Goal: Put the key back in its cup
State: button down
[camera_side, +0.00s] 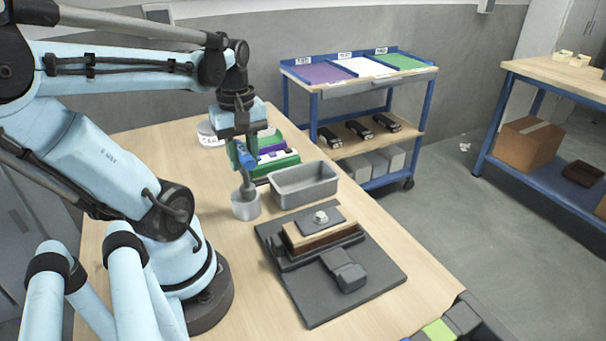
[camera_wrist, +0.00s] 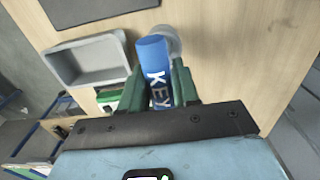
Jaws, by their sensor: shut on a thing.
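The key has a blue handle (camera_wrist: 155,68) lettered "KEY" and is held between the fingers of my gripper (camera_wrist: 160,90). In the side view the blue key handle (camera_side: 246,157) shows at my gripper (camera_side: 243,150), and its grey lower end points down to the cup. The cup (camera_side: 245,206) is a small light grey cylinder on the table. The key's lower end is at the cup's mouth; I cannot tell how deep it reaches. In the wrist view the cup (camera_wrist: 168,38) is mostly hidden behind the key.
A grey tray (camera_side: 304,184) stands just right of the cup. A dark plate (camera_side: 330,300) with a clamped wooden block (camera_side: 322,236) lies in front of it. A green and purple rack (camera_side: 275,158) and a white round container (camera_side: 207,134) stand behind. A blue cart (camera_side: 358,80) is beyond the table.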

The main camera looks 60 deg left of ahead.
jog(key=shift+s+a+f, duration=0.15)
jog(key=shift+a+f, duration=0.25)
jog(key=shift+a, duration=0.2)
jog(key=shift+f, duration=2)
jog(key=shift+f, duration=0.15)
jog(key=c, duration=0.8)
grip_release()
